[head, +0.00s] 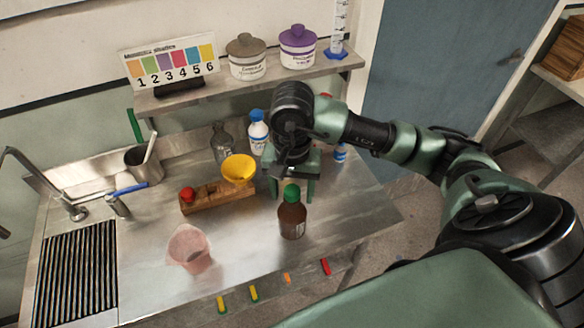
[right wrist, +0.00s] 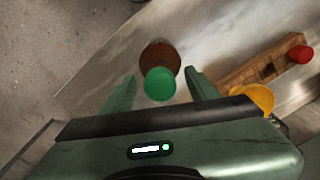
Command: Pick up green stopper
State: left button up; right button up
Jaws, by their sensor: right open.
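The green stopper (head: 292,193) sits on top of a brown bottle (head: 292,219) that stands upright on the steel counter. In the right wrist view, the green stopper (right wrist: 160,83) shows from above with the brown bottle (right wrist: 160,56) behind it. My left gripper is not in view.
A wooden block (head: 205,200) with a red stopper (head: 187,194) and a yellow funnel (head: 238,169) stands left of the gripper. A pink beaker (head: 190,248) is at front left. Bottles (head: 258,131) stand behind. A shelf (head: 235,88) overhangs the back. The counter's front right is clear.

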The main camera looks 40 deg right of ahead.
jog(key=shift+f, duration=0.4)
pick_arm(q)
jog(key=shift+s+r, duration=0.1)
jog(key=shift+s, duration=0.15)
pick_arm(e)
grip_shut()
